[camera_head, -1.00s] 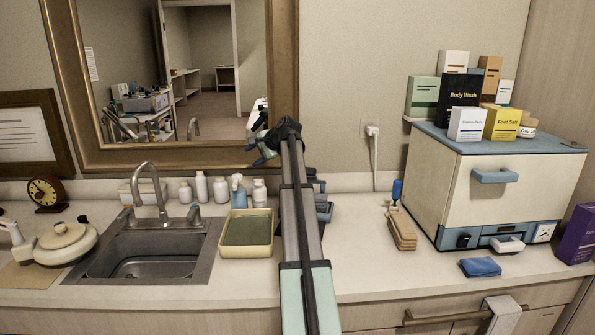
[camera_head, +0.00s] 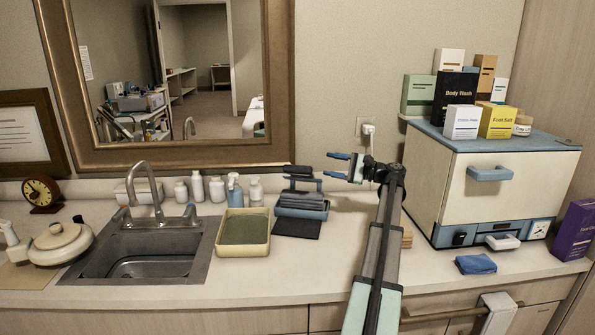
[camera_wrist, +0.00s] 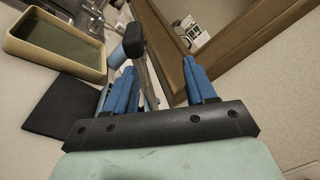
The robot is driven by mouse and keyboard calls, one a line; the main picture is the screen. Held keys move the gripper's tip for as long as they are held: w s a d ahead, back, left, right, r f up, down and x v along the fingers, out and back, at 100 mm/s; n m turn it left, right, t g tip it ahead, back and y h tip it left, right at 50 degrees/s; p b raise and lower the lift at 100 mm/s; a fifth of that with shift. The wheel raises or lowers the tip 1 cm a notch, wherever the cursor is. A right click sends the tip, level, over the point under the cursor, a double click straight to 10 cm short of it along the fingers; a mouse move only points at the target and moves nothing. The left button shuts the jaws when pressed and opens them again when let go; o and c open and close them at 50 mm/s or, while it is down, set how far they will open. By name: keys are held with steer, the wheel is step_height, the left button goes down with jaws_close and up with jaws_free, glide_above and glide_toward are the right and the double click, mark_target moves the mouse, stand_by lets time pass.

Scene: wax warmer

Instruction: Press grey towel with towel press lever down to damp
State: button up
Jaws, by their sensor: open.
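The towel press (camera_head: 318,210) stands on the counter right of the tan tray, with blue-grey parts. Its lever (camera_head: 298,170) ends in a black grip raised above the press. A dark grey towel (camera_head: 302,201) appears to lie in the press; where towel and press parts meet is hard to tell. My gripper (camera_head: 334,166) is open and empty, just right of the lever, its blue fingers pointing left toward it. In the wrist view the black lever grip (camera_wrist: 133,41) shows ahead of my fingers (camera_wrist: 162,75), nearer the left finger, seemingly apart from both.
A black mat (camera_head: 297,228) lies in front of the press. The tan tray (camera_head: 243,251) and sink (camera_head: 150,255) are to the left, with bottles (camera_head: 217,188) behind. A white cabinet (camera_head: 505,195) stands at the right. The mirror frame (camera_head: 200,156) is on the wall behind.

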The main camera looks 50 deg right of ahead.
mark_target(298, 169)
steer(key=shift+n+g+y, duration=0.6)
steer(key=shift+g+y, duration=0.1)
steer(key=shift+y, duration=0.1)
steer(key=w+a, duration=0.2)
steer(key=w, duration=0.1)
steer(key=w+a+f, duration=0.1)
steer(key=w+a, duration=0.5)
steer(key=shift+f, duration=0.3)
jaws_close()
